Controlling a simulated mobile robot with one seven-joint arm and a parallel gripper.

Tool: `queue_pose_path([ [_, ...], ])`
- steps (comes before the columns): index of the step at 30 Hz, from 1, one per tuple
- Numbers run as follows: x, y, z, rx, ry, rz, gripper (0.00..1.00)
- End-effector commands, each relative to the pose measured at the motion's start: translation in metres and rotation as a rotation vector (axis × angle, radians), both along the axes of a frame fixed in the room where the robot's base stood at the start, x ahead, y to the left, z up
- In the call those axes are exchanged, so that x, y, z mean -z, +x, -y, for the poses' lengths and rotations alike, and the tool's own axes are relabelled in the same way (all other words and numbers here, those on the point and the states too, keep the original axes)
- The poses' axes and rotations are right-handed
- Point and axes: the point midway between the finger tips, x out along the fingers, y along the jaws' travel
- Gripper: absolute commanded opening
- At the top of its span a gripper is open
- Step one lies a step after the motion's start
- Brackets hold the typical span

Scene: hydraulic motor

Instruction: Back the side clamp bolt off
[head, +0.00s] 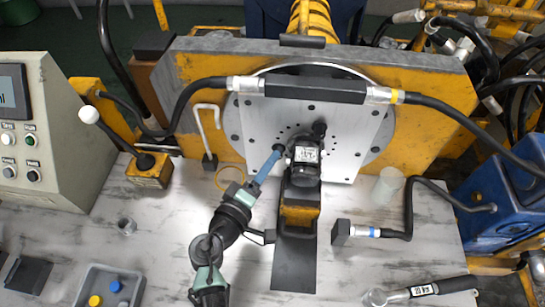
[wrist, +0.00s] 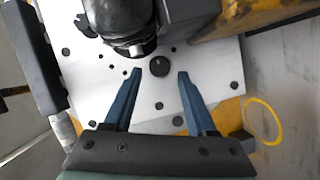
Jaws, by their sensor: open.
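The side clamp bolt is a round black head on the pale plate, just left of the black motor (head: 306,160). In the wrist view the bolt head (wrist: 160,66) sits between my two blue fingertips, with a gap on each side. My gripper (head: 276,153) is open and empty, its fingers pointing at the plate. In the head view the bolt head (head: 279,148) is partly covered by the fingertips. I cannot tell how far the tips reach along it. The motor (wrist: 122,18) is close by at the top of the wrist view. A second black knob (head: 320,128) is above the motor.
A black hose block (head: 315,89) crosses above the plate. A torque wrench (head: 425,291) and a grey bin (head: 110,286) are on the bench. A lever box (head: 150,170) is left.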

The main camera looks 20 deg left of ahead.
Motion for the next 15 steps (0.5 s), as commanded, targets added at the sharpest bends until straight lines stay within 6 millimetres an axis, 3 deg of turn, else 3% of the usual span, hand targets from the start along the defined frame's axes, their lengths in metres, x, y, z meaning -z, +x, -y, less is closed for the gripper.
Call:
queue_pose_path([
  [6,0.003,0.022,0.002,0.0,-0.001,0.001,0.57],
  [15,0.003,0.026,0.002,0.0,-0.001,0.001,0.57],
])
